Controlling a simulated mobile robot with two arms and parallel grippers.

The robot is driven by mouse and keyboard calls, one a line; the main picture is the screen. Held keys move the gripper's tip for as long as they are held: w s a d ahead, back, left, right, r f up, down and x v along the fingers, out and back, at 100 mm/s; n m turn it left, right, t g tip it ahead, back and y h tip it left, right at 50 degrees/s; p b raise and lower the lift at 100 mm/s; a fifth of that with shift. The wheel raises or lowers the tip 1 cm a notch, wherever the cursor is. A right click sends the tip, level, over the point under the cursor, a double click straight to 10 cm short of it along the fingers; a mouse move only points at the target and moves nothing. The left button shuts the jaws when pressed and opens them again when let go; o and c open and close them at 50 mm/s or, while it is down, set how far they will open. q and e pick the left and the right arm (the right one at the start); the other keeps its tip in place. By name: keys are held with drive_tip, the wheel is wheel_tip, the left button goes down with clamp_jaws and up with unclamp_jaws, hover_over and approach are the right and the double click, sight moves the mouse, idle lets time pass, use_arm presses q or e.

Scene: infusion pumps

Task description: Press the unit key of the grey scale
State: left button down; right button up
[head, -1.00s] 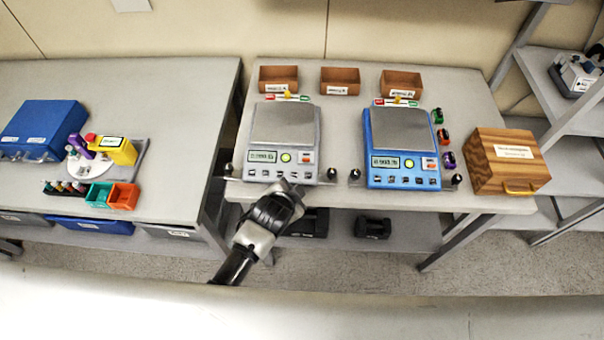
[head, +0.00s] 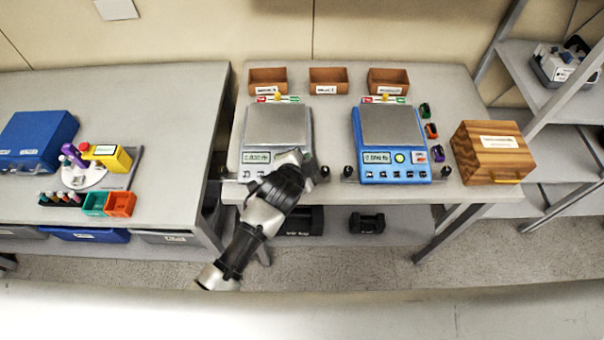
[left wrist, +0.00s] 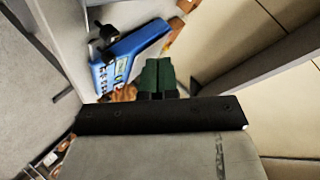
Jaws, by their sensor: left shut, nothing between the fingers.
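The grey scale (head: 277,124) stands on the right table with a square metal pan, a display (head: 257,157) at its front left and a row of small keys (head: 258,175) along the front edge. The display text is too small to read surely. My left gripper (head: 292,156) is shut and empty, over the front right of the grey scale, and hides the controls there. I cannot tell whether it touches a key. In the left wrist view its dark green fingers (left wrist: 157,76) are together. My right gripper is not in view.
A blue scale (head: 390,127) stands to the right, also in the left wrist view (left wrist: 130,44). Small dark knobs (head: 347,171) stand along the table's front edge. Brown boxes (head: 328,80) line the back. A wooden box (head: 492,152) sits at the right end.

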use_arm(q)
drive_tip(key=f+b, duration=0.2)
drive_tip(key=w+f+b, duration=0.1)
drive_tip(key=f+b, duration=0.3)
drive_tip(key=shift+w+f, duration=0.25)
drive_tip(key=shift+w, duration=0.05)
drive_tip(key=shift+w+f+b, duration=0.3)
drive_tip(key=shift+f+b, duration=0.45)
drive_tip(key=shift+f, duration=0.15)
idle(1.0)
drive_tip(key=shift+w+f, duration=0.15)
drive_tip(key=shift+f, duration=0.1)
drive_tip(key=shift+f, duration=0.35)
idle(0.6)
drive_tip(key=shift+r, duration=0.1)
drive_tip(key=shift+r+p, duration=0.65)
drive_tip(key=shift+p, duration=0.05)
drive_tip(key=shift+r, duration=0.1)
